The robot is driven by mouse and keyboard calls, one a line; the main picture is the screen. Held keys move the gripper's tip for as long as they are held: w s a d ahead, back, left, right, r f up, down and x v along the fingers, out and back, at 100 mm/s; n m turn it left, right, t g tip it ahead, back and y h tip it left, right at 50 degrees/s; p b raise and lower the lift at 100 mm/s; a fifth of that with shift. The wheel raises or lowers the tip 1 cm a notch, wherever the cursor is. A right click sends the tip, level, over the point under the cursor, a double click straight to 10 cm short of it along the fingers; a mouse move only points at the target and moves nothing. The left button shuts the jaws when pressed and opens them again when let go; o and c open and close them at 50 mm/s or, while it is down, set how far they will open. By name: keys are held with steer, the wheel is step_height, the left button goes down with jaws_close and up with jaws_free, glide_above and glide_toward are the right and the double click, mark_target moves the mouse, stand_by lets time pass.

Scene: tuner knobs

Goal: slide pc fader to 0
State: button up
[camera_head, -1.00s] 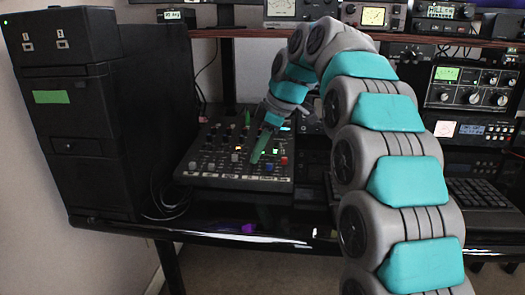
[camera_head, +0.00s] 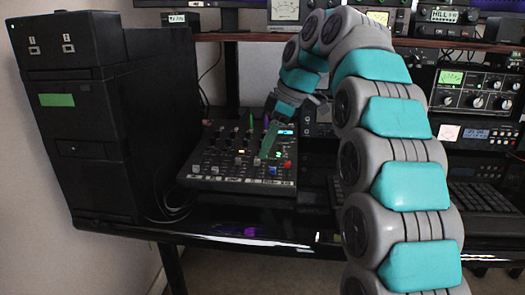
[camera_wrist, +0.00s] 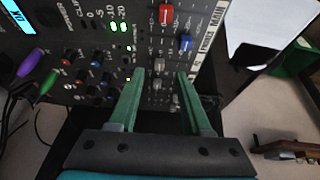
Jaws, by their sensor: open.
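The black mixer (camera_head: 225,186) lies on the desk. Its front row carries fader caps: a red one (camera_head: 287,164), a blue one (camera_head: 272,171) and several grey ones. My gripper (camera_head: 266,152) reaches down over the mixer's right half with its green fingers apart. In the wrist view my gripper (camera_wrist: 160,76) is open and points at the panel. A grey fader cap (camera_wrist: 158,66) and another grey cap (camera_wrist: 157,84) lie in line between the fingers. The red cap (camera_wrist: 166,14) and blue cap (camera_wrist: 186,42) are beyond the fingertips. I cannot read which fader is the PC one.
A black computer tower (camera_head: 100,130) stands left of the mixer. Radio gear (camera_head: 474,90) and a keyboard (camera_head: 485,195) are right of my arm. The desk's front edge (camera_head: 200,233) is clear.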

steer(key=shift+p+v, duration=1.1)
steer(key=shift+v, duration=1)
